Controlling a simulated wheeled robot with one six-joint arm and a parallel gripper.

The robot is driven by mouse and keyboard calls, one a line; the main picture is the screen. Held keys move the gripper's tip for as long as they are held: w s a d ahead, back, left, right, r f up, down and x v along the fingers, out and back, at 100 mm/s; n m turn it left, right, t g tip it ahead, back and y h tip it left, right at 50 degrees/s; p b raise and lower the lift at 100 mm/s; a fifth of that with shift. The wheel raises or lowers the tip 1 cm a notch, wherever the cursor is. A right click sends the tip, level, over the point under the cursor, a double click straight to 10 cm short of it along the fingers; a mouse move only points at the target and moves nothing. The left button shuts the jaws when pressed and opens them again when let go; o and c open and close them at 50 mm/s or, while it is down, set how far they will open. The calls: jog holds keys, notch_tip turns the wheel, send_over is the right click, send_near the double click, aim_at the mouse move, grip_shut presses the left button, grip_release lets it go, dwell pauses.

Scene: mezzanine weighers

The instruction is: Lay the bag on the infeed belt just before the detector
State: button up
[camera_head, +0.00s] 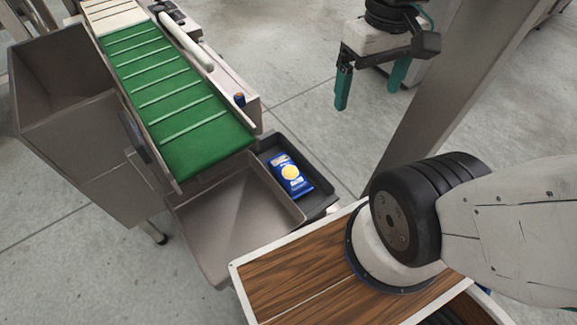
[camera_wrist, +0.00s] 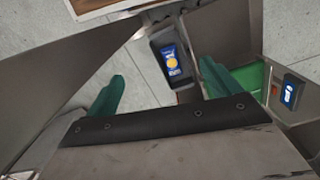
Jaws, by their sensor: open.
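The blue bag (camera_head: 289,175) with a yellow round mark lies in a dark tray (camera_head: 272,148) below the end of the green belt. The bag also shows in the wrist view (camera_wrist: 172,62), beyond and between my fingers. The green cleated belt (camera_head: 190,128) runs from the upper left; a pale belt section (camera_head: 112,18) adjoins its far end. My gripper (camera_head: 371,85) hangs at the upper right in the head view, well apart from the bag, with its green fingers open and empty. I cannot make out the detector for certain.
A grey chute (camera_head: 235,215) sits beside the tray, and a grey bin (camera_head: 65,75) stands left of the belt. A steel post (camera_head: 425,100) rises right of the tray. A wooden-topped surface (camera_head: 300,275) is in front. Open concrete floor lies between belt and post.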

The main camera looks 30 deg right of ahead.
jog(key=w+f, duration=0.5)
jog(key=f, duration=1.1)
jog(key=w+f+g, duration=0.1)
jog(key=w+f, duration=0.4)
jog(key=f, duration=1.1)
jog(key=w+f+n+g, duration=0.1)
jog(key=w+f, duration=0.5)
jog(key=f, duration=1)
jog(key=shift+a+f, duration=0.1)
jog(key=shift+a, duration=0.3)
jog(key=t, duration=0.2)
send_over(291, 172)
jog(key=s, duration=0.1)
jog(key=shift+s+d+f+m, duration=0.15)
jog(key=shift+f+m, duration=0.15)
jog(key=shift+f, duration=0.3)
jog(key=shift+w+a+f+n+t, duration=0.2)
jog(key=shift+w+n+t, duration=0.15)
jog(key=shift+w, duration=0.25)
jog(key=shift+w+f, duration=0.15)
jog(key=shift+f, duration=0.15)
jog(key=f, duration=0.6)
jog(key=shift+s+d+f, duration=0.1)
jog(key=shift+s+f, duration=0.1)
jog(key=shift+f, duration=0.15)
jog(key=c, duration=0.7)
